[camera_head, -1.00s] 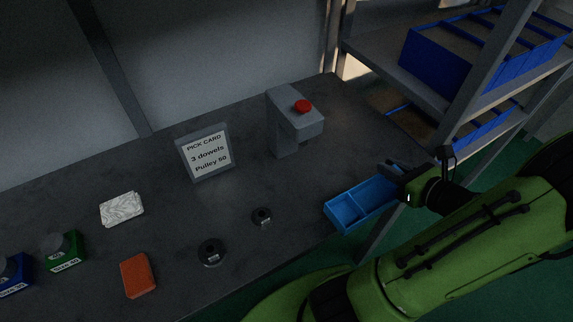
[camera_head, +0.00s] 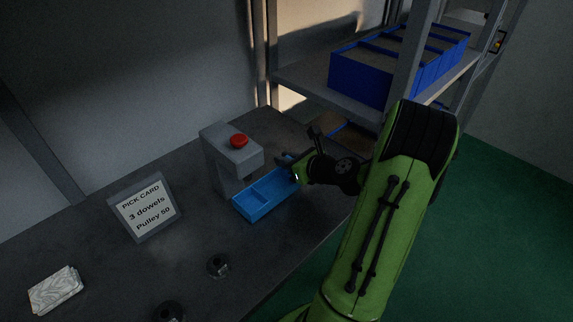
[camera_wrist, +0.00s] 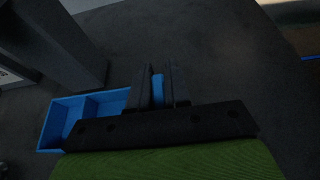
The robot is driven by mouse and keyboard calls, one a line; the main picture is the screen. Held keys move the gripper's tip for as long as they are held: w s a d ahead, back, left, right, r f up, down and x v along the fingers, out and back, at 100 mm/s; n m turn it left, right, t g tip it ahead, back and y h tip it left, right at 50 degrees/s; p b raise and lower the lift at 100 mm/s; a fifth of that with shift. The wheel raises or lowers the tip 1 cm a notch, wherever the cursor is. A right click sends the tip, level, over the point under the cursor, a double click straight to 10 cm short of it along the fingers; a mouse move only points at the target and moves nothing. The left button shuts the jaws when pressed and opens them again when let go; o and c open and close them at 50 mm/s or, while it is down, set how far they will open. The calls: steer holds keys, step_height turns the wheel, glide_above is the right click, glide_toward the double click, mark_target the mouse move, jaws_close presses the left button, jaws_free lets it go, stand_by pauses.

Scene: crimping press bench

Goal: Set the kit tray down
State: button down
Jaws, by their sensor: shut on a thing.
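The kit tray (camera_head: 252,209) is a blue open tray with a divider, over the dark bench in front of the grey press. I cannot tell for sure whether it touches the bench top. My gripper (camera_head: 291,163) is shut on the tray's far right end wall. In the wrist view my gripper (camera_wrist: 158,88) pinches a blue strip of the tray between its two dark fingers. The tray (camera_wrist: 62,116) extends to the left there, and its two visible compartments look empty. My gripper hides part of the tray's right end.
The grey press (camera_head: 226,158) with a red button (camera_head: 239,141) stands just behind the tray. Shelves with blue bins (camera_head: 362,80) stand behind right. Bench (camera_head: 190,235) is clear left of the tray.

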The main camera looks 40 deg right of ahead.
steer(key=shift+f, duration=0.15)
steer(key=c, duration=1.1)
jaws_free()
steer(key=shift+f, duration=0.1)
